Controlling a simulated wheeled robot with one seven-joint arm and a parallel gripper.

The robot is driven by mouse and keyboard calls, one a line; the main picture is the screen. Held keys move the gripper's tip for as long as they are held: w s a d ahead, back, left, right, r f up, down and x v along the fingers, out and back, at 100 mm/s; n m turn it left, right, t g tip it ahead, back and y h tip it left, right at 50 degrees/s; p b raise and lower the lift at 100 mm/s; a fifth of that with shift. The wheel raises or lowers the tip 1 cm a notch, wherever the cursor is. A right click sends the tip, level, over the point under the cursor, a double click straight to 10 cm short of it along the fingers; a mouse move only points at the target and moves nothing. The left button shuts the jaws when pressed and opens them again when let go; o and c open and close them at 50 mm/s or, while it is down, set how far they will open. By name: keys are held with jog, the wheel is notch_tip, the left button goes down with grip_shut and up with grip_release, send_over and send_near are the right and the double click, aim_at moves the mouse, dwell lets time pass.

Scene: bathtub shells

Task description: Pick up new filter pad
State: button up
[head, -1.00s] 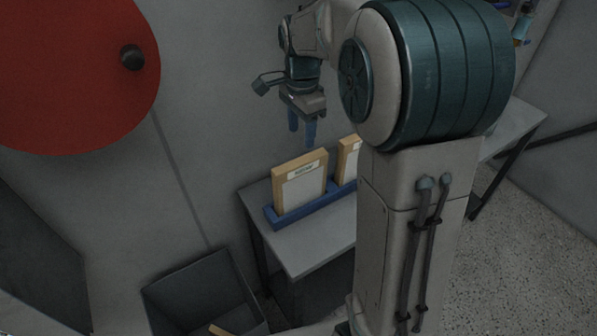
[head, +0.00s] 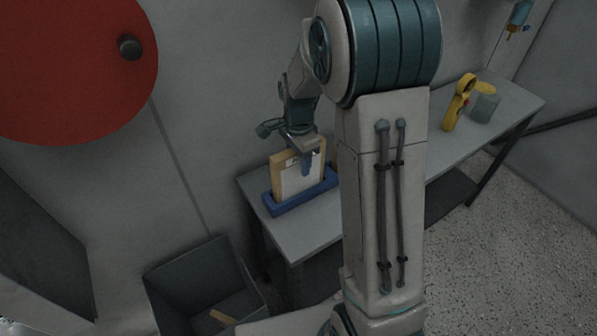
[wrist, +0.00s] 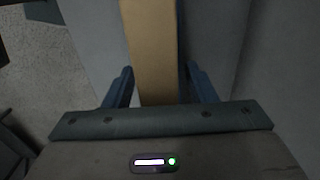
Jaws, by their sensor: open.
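A filter pad with a tan frame and a pale labelled face (head: 290,183) stands upright in a blue rack (head: 286,207) on the grey table. My gripper (head: 303,164) is low over the top of this pad, with one blue finger in front of its face; the other finger is hidden in the head view. In the wrist view the pad's tan edge (wrist: 150,50) runs between the two spread fingers of my gripper (wrist: 160,72), with a gap on each side, wider on the right. The second pad in the rack is mostly hidden behind my arm.
A dark open bin (head: 190,283) stands on the floor left of the table (head: 290,240), with a tan-edged piece (head: 222,317) inside. A red disc (head: 70,70) is at upper left.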

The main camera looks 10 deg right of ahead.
grip_shut()
dwell(0.3)
